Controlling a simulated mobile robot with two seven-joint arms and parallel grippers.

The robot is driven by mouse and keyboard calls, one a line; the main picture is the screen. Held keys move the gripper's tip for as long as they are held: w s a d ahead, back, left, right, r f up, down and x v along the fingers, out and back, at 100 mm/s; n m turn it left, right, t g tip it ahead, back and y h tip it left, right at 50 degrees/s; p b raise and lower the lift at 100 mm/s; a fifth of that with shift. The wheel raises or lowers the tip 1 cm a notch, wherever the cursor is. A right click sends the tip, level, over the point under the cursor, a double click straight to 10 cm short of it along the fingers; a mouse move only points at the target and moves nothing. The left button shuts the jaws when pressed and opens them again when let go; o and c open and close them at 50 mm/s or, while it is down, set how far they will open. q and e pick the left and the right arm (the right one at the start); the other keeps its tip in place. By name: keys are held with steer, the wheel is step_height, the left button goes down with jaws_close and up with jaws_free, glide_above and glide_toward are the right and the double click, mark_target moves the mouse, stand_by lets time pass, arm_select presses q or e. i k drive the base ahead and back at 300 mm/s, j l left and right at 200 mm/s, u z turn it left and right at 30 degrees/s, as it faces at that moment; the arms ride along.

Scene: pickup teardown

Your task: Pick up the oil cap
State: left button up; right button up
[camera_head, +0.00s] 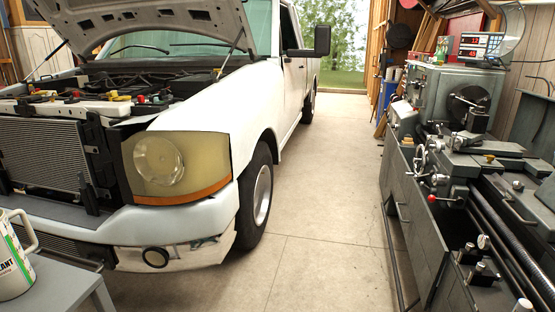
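A white pickup (262,80) stands at the left with its hood (170,15) raised and its engine bay (150,80) exposed. Several small coloured caps or fittings show along the front of the bay, among them a yellow one (121,98) and a red one (140,99). They are too small for me to tell which, if any, is the oil cap. Neither of my grippers is in view.
A grey lathe (440,150) lines the right side. A jug with a white handle (14,262) stands on a grey table (60,288) at the lower left, near the bumper (140,222). The concrete floor (325,200) between pickup and lathe is clear.

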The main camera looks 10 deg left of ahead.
mark_target(71, 101)
steer(key=i+u, duration=0.3)
steer(key=i, duration=0.15)
steer(key=i+l+u, duration=0.1)
steer(key=i+u, duration=0.15)
steer(key=i, duration=0.25)
steer(key=i+l+u, duration=0.3)
steer(key=i, duration=0.15)
steer(key=i+l+u, duration=0.1)
steer(key=i+u, duration=0.3)
steer(key=i+l+u, duration=0.15)
steer(key=u, duration=0.2)
steer(key=i+l+u, duration=0.25)
steer(key=u, duration=0.15)
steer(key=i+l+u, duration=0.35)
steer(key=l, duration=0.25)
steer(key=i+l+u, duration=0.15)
steer(key=l, duration=0.15)
steer(key=k, duration=0.6)
steer(key=u, duration=3.3)
steer(key=i+l+u, duration=0.1)
steer(key=i+u, duration=0.25)
steer(key=i+l+u, duration=0.3)
steer(key=i, duration=0.25)
steer(key=j, duration=0.1)
